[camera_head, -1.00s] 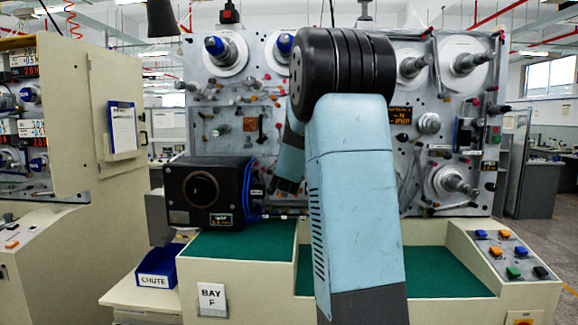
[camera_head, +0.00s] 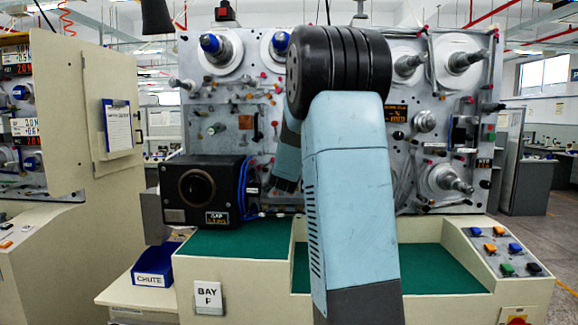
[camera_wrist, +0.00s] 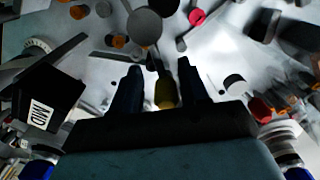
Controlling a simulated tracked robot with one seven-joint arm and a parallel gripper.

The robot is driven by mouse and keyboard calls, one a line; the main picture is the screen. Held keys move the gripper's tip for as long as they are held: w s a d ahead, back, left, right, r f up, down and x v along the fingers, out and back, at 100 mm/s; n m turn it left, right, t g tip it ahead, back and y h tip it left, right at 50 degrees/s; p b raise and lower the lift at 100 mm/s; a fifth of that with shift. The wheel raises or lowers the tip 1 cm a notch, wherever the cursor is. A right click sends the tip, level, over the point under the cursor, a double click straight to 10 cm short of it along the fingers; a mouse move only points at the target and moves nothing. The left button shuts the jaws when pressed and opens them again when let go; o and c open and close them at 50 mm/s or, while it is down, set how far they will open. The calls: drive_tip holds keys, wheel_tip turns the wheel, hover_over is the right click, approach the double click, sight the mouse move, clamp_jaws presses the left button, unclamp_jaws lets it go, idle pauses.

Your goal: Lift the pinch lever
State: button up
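In the wrist view the two dark fingers of my gripper (camera_wrist: 160,88) stand apart, pointing at the grey machine face. A yellow-brass knob (camera_wrist: 165,93) on a dark stem shows between them, nearer the right finger, with a gap on its left. I cannot tell whether it is the pinch lever's end or whether a finger touches it. In the head view my gripper (camera_head: 287,185) is a small dark shape just right of the black box, in front of the machine panel (camera_head: 215,95). My arm hides the panel's middle.
A black box (camera_head: 208,190) with a round opening and blue cables sits left of my gripper. Spindles (camera_head: 222,50), rollers and small knobs crowd the panel. A dark block marked MID (camera_wrist: 42,115) shows at left in the wrist view. Below is a green-lined tray (camera_head: 440,268).

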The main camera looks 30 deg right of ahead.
drive_tip(key=shift+o, duration=0.2)
drive_tip(key=shift+s+a, duration=0.1)
drive_tip(key=shift+a, duration=0.05)
drive_tip(key=shift+s+a+r, duration=0.1)
drive_tip(key=shift+s+a, duration=0.05)
drive_tip(key=shift+s, duration=0.1)
drive_tip(key=v, duration=1.3)
drive_tip(key=shift+a, duration=0.1)
